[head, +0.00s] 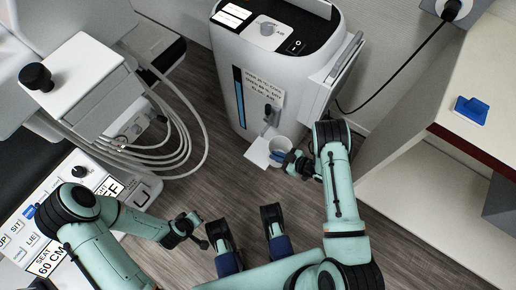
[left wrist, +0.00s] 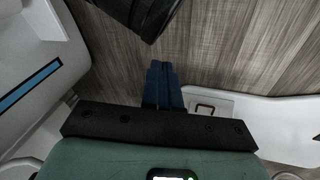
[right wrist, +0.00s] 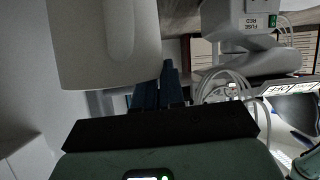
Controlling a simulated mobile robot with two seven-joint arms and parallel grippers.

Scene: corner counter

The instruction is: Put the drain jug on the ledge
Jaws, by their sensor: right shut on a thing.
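The drain jug is the white cup (head: 282,145) just in front of the white machine. In the right wrist view its pale curved side (right wrist: 80,45) fills the upper left. My right gripper (head: 279,158) is shut on the jug at its near side; the exact grip is hard to see. A small flat white plate (head: 256,153) juts from the machine's lower front, just left of the jug; it looks like the ledge. I cannot tell whether the jug touches it. My left gripper (head: 203,229) hangs over the floor, its fingers (left wrist: 162,85) together and empty.
The white machine (head: 247,95) has a small tap (head: 268,113) above the plate. Looped grey hoses (head: 190,160) hang from the unit at left. A counter (head: 490,75) with a blue item (head: 470,110) stands at right. Wood floor (head: 215,185) lies open between.

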